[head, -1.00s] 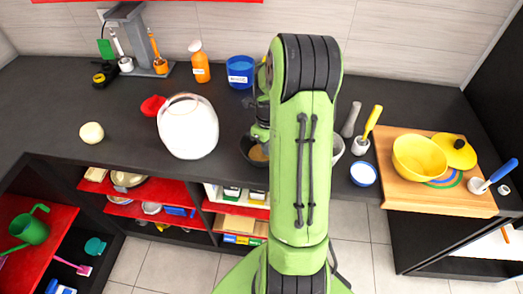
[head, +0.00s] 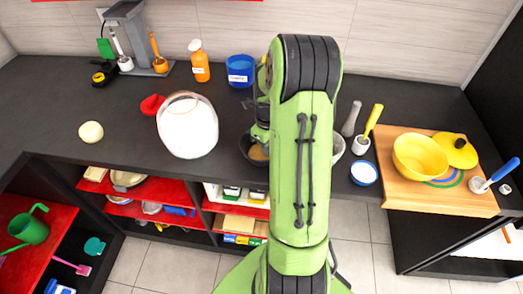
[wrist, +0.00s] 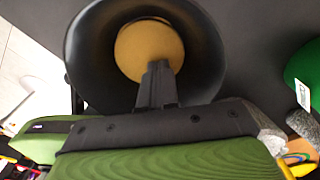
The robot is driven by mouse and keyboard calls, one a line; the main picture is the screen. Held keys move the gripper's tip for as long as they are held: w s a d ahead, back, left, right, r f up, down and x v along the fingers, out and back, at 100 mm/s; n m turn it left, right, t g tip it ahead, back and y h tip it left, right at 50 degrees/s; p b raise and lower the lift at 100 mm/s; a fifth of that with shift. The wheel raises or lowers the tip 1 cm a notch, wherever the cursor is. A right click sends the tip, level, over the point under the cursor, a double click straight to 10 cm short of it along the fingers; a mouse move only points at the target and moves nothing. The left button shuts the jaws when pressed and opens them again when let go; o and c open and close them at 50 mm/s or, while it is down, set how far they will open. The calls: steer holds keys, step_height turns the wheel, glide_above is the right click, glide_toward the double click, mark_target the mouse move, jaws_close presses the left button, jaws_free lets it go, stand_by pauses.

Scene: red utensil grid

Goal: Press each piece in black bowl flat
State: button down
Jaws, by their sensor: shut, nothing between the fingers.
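The black bowl (wrist: 90,45) fills the upper middle of the wrist view. In the head view the bowl (head: 247,150) is mostly hidden behind my arm. A round tan piece (wrist: 148,42) lies in the bowl; a bit of it also shows in the head view (head: 257,153). My gripper (wrist: 158,75) is shut and empty, with its fingertips over the bowl at the near edge of the tan piece. I cannot tell whether the tips touch it. Only one piece is visible; my fingers hide part of the bowl.
A white rounded jar (head: 187,128) stands left of the bowl. A grey bowl (head: 338,147) stands to its right, partly behind my arm. A blue tub (head: 240,70) is at the back. A wooden board (head: 420,200) holds a yellow pot (head: 412,160). The left countertop is mostly clear.

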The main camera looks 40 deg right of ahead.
steer(key=shift+s+a+f+b, duration=0.1)
steer(key=shift+f+b, duration=0.4)
steer(key=shift+f, duration=0.15)
stand_by(2.4)
steer(key=shift+r, duration=0.1)
steer(key=shift+r+p, duration=0.65)
steer(key=shift+r, duration=0.1)
step_height(320, 180, up, 4)
steer(key=p, duration=0.3)
steer(key=shift+r, duration=0.25)
steer(key=shift+f, duration=0.1)
